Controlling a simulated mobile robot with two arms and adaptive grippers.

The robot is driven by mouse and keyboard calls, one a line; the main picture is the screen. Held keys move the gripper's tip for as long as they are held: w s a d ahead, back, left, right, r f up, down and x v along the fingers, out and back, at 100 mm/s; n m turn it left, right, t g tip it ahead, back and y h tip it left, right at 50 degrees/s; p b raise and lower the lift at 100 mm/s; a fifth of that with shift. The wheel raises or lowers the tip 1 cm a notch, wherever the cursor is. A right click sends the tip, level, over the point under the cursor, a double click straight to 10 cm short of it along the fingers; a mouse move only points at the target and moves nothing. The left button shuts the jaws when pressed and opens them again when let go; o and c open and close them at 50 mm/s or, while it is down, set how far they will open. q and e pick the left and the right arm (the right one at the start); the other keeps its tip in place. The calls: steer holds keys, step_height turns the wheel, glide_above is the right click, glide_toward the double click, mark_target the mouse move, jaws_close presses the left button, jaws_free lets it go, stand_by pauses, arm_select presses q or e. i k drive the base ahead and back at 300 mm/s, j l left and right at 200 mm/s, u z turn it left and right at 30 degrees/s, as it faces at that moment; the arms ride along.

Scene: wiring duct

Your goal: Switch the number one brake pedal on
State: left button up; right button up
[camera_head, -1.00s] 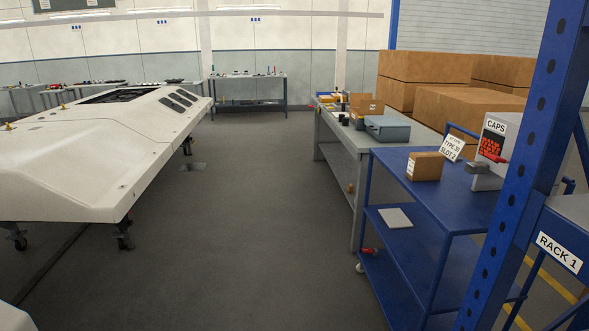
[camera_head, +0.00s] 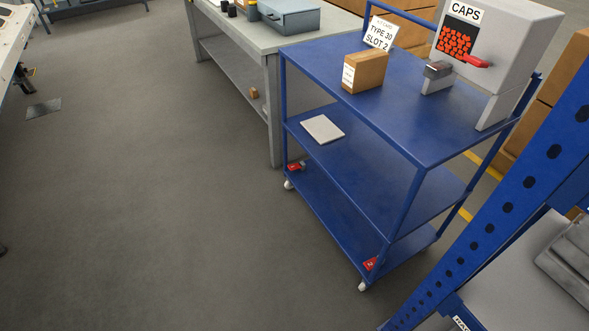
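A blue three-tier cart (camera_head: 420,185) on casters stands right of centre. Two small red pedals sit low at its casters. One red pedal (camera_head: 297,166) is at the far left corner, beside a white caster (camera_head: 288,184); its number is too small to read. The other red pedal (camera_head: 371,263) is at the near corner, above another white caster (camera_head: 363,286); it has a white mark that looks like a 2. I cannot tell whether either pedal is pressed. Neither of my grippers is in view.
The cart top holds a cardboard box (camera_head: 365,72), a "TYPE 30 SLOT 2" card (camera_head: 380,33) and a grey CAPS dispenser (camera_head: 515,40). A flat grey plate (camera_head: 322,129) lies on the middle shelf. A blue rack post (camera_head: 500,205) stands at right.

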mark_target(296, 167)
steer(key=z, duration=0.5)
steer(key=i+j+z, duration=0.2)
steer(key=j+z, duration=0.2)
steer(key=i+j+z, duration=0.15)
steer(key=j+z, duration=0.2)
steer(key=i+j+z, duration=0.1)
steer(key=j+z, duration=0.3)
steer(key=i+j+z, duration=0.1)
steer(key=j, duration=0.95)
steer(key=i+j+z, duration=0.1)
steer(key=j, duration=0.95)
